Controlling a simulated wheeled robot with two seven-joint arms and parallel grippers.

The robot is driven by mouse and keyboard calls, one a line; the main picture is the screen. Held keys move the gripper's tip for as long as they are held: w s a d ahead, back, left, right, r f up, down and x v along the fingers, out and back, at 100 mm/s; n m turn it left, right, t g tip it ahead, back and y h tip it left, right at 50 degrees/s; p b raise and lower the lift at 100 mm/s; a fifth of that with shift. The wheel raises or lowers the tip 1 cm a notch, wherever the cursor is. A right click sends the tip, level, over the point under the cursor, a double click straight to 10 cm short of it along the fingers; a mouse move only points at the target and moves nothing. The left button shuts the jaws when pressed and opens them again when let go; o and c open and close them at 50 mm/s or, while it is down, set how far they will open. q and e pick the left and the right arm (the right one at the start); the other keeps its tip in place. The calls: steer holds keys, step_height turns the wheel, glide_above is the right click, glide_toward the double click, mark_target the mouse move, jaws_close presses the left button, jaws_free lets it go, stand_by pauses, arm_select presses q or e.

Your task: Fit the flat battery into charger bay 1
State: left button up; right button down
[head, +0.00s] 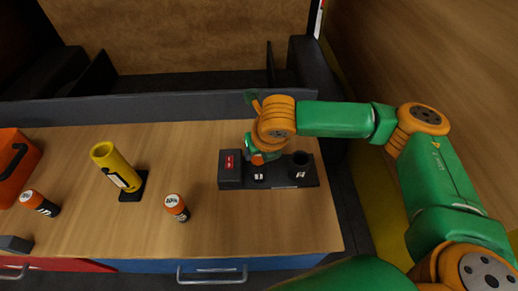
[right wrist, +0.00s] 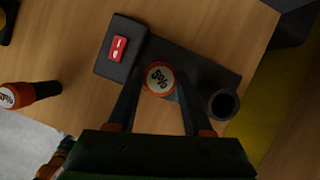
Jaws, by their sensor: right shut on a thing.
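The battery with a 5% label on its orange-rimmed top (right wrist: 160,78) is between the fingers of my right gripper (right wrist: 158,98), which is shut on it. In the head view the gripper (head: 262,150) is over the middle of the black charger (head: 230,184), at the bay beside the red switch. The charger also shows in the right wrist view (right wrist: 190,62). I cannot tell how deep the battery sits in the bay. The other round bay (head: 300,160) is to its right and looks empty. My left gripper is not in view.
A yellow cylinder (head: 116,167) leans on a black stand. An orange case (head: 14,170) is at the left edge. The wooden tabletop in front of the charger is clear.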

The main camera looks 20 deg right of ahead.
steer(key=shift+f, duration=0.2)
steer(key=shift+c, duration=1.2)
jaws_free()
steer(key=b+v, duration=0.1)
steer(key=v, duration=0.6)
